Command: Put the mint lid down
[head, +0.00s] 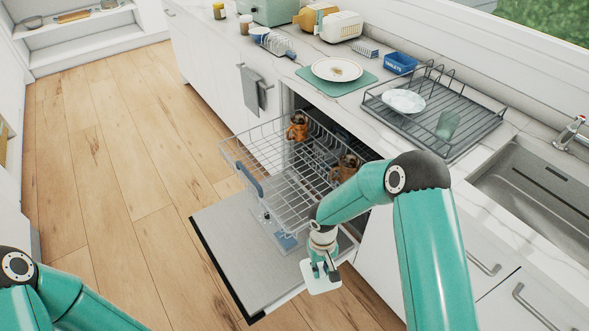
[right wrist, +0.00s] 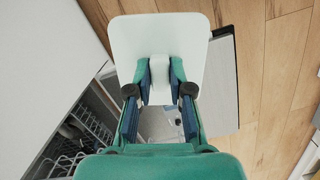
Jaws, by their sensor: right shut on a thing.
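The mint lid (head: 321,280) is a pale, thin square with rounded corners. My right gripper (head: 322,263) is shut on it and holds it low beside the open dishwasher door. In the right wrist view, the lid (right wrist: 158,35) stands out beyond the fingertips, and my right gripper (right wrist: 160,84) pinches a pale grip on it between both fingers. The lid appears to be in the air, touching nothing else. My left gripper is out of view; only part of my left arm shows at the lower left.
The dishwasher door (head: 232,250) is folded down, with the wire rack (head: 270,180) pulled out above it. Orange mugs (head: 297,128) stand in the rack. On the counter are a plate on a green mat (head: 309,76), a blue tablets box (head: 400,63) and a dark drying rack (head: 468,139). Wooden floor (head: 110,170) is clear.

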